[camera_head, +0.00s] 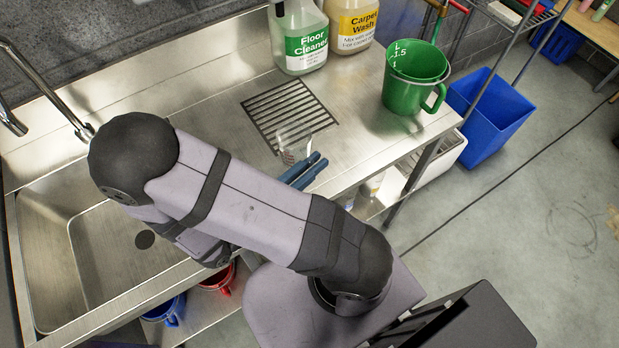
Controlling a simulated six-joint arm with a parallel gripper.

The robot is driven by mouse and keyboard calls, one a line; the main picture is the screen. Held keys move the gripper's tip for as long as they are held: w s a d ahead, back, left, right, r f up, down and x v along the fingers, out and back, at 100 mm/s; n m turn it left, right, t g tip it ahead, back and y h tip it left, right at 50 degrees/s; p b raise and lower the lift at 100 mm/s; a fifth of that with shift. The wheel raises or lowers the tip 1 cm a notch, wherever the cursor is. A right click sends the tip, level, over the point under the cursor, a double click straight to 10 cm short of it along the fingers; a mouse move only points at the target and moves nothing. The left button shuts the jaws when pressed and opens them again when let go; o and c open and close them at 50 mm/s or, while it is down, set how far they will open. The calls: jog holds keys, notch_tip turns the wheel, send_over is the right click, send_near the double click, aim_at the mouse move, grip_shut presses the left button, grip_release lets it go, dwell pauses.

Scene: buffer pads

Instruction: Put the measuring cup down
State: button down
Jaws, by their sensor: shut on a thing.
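A small clear measuring cup (292,148) with reddish markings is on or just above the steel counter, at the near end of the drain grille. My gripper (320,159) shows as two blue fingers beside the cup's lower right side, shut on it. The exact grip and the cup's underside are hidden, and I cannot tell whether the cup touches the counter. My own arm covers the rest of the gripper.
The drain grille (287,106) lies just behind the cup. A green graduated jug (412,88) stands at the right end of the counter (350,130). Floor cleaner (299,40) and carpet wash (350,25) bottles stand at the back. The sink (60,240) is left.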

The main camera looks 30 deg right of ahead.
jog(key=shift+f, duration=3.2)
jog(key=shift+f, duration=0.15)
jog(key=c, duration=1.8)
grip_release()
jog(key=shift+c, duration=0.2)
jog(key=shift+a, duration=0.1)
jog(key=b+v, duration=0.3)
jog(key=v, duration=0.7)
jog(key=shift+a, duration=0.1)
jog(key=shift+v, duration=0.85)
